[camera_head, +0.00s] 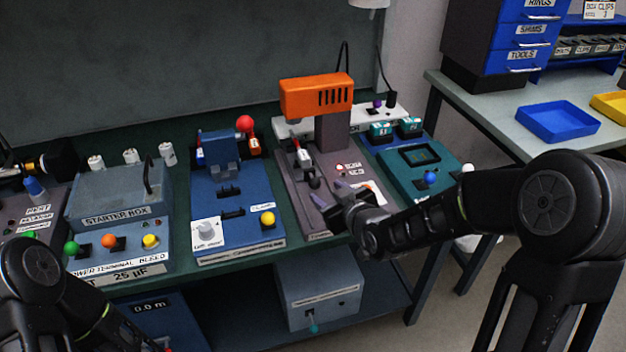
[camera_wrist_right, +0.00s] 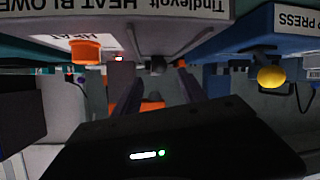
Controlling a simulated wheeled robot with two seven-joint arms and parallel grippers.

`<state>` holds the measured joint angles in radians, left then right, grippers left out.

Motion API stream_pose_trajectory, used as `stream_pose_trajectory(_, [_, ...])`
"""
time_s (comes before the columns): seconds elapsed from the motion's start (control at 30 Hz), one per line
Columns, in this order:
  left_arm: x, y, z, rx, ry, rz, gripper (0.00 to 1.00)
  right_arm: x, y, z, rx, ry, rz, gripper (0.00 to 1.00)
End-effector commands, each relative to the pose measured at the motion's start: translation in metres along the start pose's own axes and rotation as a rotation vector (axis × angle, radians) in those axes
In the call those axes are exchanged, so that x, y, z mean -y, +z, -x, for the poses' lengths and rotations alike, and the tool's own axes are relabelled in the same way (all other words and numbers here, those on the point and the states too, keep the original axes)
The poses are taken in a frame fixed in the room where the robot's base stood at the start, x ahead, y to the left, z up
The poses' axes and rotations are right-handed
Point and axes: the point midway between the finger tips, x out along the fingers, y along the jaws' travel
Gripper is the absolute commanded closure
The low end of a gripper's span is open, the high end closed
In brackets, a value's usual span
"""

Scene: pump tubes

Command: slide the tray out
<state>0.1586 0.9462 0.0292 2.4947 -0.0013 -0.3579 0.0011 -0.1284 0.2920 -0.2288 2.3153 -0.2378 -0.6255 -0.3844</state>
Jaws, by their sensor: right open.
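The heat blower (camera_head: 316,97) has an orange head on a grey post above a grey-mauve base in the head view. A small dark knob (camera_head: 315,183) stands on the front part of this base, below the orange head. It also shows as a dark round end (camera_wrist_right: 157,66) in the right wrist view. The tray itself cannot be told clearly from the base. My right gripper (camera_head: 329,194) is open over the front of the base, close to the knob. In the right wrist view its fingers (camera_wrist_right: 151,80) stand apart, with the knob showing between them. My left gripper is out of view.
The blue press station (camera_head: 232,205) with a yellow button stands left of the blower. A teal station (camera_head: 415,170) with a blue knob stands right of it. The starter box (camera_head: 118,195) is farther left. A side table holds a blue bin (camera_head: 557,122).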

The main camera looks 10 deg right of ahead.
Motion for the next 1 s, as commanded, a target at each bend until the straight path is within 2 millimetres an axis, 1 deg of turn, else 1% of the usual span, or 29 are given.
stream_pose_trajectory(0.23, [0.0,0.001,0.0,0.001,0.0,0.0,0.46,0.0,0.0,-0.001,0.0,0.0,-0.001,0.51])
stream_pose_trajectory(0.37, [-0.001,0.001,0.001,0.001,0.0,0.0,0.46,0.0,0.0,-0.007,0.001,0.0,-0.001,0.51])
stream_pose_trajectory(0.47, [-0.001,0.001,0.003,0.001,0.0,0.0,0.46,0.0,0.0,-0.018,0.002,-0.001,-0.001,0.51])
stream_pose_trajectory(0.7, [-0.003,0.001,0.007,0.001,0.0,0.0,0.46,0.0,0.0,-0.055,0.002,-0.001,0.0,0.51])
stream_pose_trajectory(0.8, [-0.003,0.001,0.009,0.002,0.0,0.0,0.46,0.0,0.0,-0.068,0.002,-0.001,0.0,0.51])
stream_pose_trajectory(0.9, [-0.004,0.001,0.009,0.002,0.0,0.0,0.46,0.0,0.0,-0.075,0.001,-0.001,0.0,0.51])
stream_pose_trajectory(1.0, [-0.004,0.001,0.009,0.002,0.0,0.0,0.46,0.0,0.0,-0.078,0.001,0.0,0.0,0.51])
